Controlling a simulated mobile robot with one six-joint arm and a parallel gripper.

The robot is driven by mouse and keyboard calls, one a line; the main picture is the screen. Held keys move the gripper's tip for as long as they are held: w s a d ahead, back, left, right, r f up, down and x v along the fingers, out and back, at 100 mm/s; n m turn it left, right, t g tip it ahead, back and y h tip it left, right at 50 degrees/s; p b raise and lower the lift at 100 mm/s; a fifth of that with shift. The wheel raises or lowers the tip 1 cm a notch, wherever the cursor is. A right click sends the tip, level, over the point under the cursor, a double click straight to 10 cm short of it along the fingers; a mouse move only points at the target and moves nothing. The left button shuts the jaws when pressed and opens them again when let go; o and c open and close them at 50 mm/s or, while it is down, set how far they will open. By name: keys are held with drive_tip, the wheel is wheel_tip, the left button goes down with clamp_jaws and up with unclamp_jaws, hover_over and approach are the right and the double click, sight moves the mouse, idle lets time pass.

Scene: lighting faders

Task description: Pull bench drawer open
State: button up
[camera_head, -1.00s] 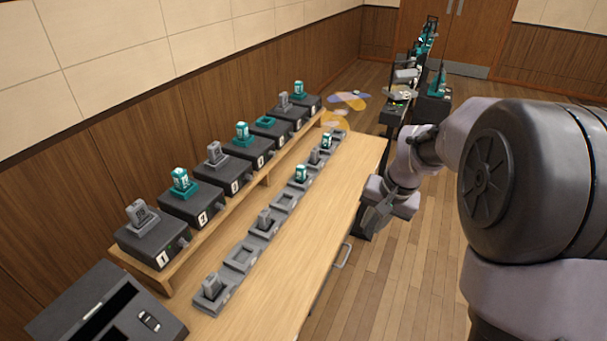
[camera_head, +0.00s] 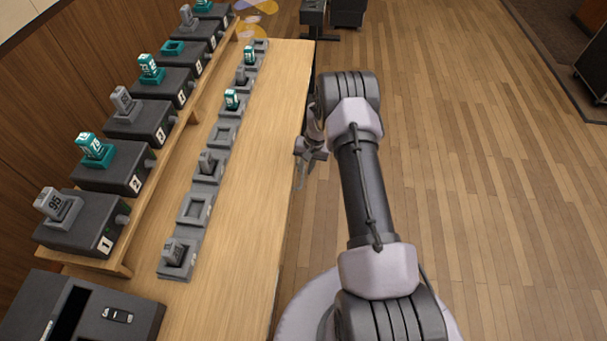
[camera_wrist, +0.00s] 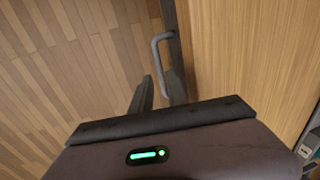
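The bench (camera_head: 260,170) stands left of my arm, its front side facing right. In the wrist view the drawer's grey bar handle (camera_wrist: 158,58) stands out from the dark edge strip beside the pale wooden bench surface (camera_wrist: 245,50). My gripper (camera_wrist: 158,82) has its two dark fingers apart, with the handle's near end between or just beyond their tips; I cannot tell if they touch it. In the head view my gripper (camera_head: 303,160) is beside the bench's front edge. The drawer front is mostly hidden, and no open gap shows.
A row of grey docks (camera_head: 193,209), some holding small devices, runs along the bench top. Black numbered boxes (camera_head: 115,166) stand on a raised shelf behind. A black case (camera_head: 120,318) is at the near left. The wooden floor (camera_head: 450,150) to the right is clear.

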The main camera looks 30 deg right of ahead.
sight(303, 175)
drive_tip(key=shift+w+a+f+b, duration=0.15)
drive_tip(key=shift+f, duration=0.6)
drive_tip(key=shift+w+a+f+b, duration=0.1)
drive_tip(key=shift+f+b, duration=0.05)
drive_tip(key=shift+f, duration=0.6)
clamp_jaws()
